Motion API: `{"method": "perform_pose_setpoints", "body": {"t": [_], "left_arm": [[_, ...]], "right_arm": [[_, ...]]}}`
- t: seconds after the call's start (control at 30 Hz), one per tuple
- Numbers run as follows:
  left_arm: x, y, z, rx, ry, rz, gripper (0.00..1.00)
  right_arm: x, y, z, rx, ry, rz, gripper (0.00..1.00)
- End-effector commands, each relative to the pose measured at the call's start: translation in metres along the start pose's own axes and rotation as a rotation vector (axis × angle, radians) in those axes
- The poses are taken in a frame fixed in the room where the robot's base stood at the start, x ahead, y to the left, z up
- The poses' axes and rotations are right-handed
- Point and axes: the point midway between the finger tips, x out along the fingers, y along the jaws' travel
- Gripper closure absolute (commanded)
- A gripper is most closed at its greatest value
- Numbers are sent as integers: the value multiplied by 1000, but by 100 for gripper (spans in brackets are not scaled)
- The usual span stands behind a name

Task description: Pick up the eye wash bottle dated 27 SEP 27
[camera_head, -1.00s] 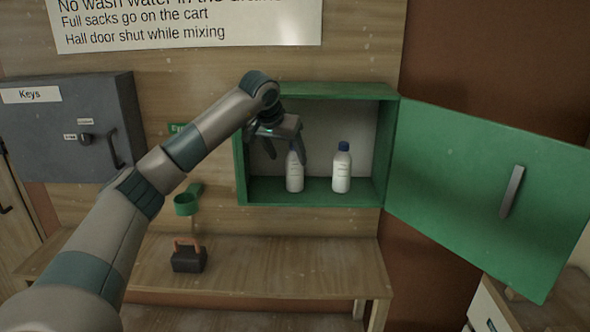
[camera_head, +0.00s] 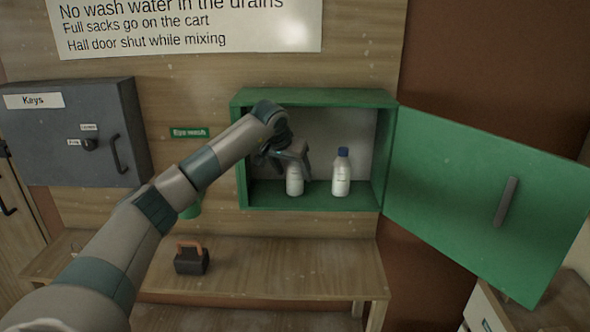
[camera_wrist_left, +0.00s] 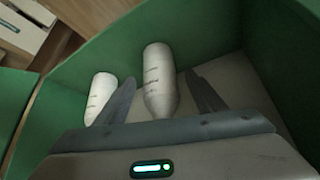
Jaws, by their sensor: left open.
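Two white eye wash bottles stand upright in the open green cabinet. The left bottle (camera_head: 294,184) is partly hidden behind my left gripper (camera_head: 284,160). The right bottle (camera_head: 341,174) has a blue cap and stands clear of the gripper. In the left wrist view, the left bottle (camera_wrist_left: 158,72) shows between the two open fingers of my left gripper (camera_wrist_left: 160,80), and the other bottle (camera_wrist_left: 100,95) is outside them, to the left. Whether the fingers touch the bottle I cannot tell. The label print is too small to read a date. My right gripper is not in view.
The cabinet (camera_head: 312,195) has side walls close to the bottles, and its door (camera_head: 485,200) stands open to the right. A grey key box (camera_head: 70,130) hangs at the left. A bench (camera_head: 270,262) below holds a dark block with an orange handle (camera_head: 191,258).

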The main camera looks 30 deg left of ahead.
Motion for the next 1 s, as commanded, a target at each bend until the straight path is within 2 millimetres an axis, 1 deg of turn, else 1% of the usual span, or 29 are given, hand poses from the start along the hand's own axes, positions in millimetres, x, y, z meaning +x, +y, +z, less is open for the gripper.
{"method": "perform_pose_setpoints", "body": {"t": [0.03,0.17,0.57,0.6,0.77,0.8,0.83,1.0], "left_arm": [[3,1,-1,-1,-1,1,37],[9,1,0,0,-1,1,37],[9,0,0,0,0,1,37],[9,0,0,0,1,1,39],[9,0,0,0,1,1,77],[9,0,0,0,1,1,87],[9,0,0,0,1,1,89],[8,0,0,0,2,1,89]], "right_arm": [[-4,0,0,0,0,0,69],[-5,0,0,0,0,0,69],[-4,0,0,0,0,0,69],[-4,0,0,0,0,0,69],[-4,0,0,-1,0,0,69],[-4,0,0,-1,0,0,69],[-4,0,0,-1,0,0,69],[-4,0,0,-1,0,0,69]]}}
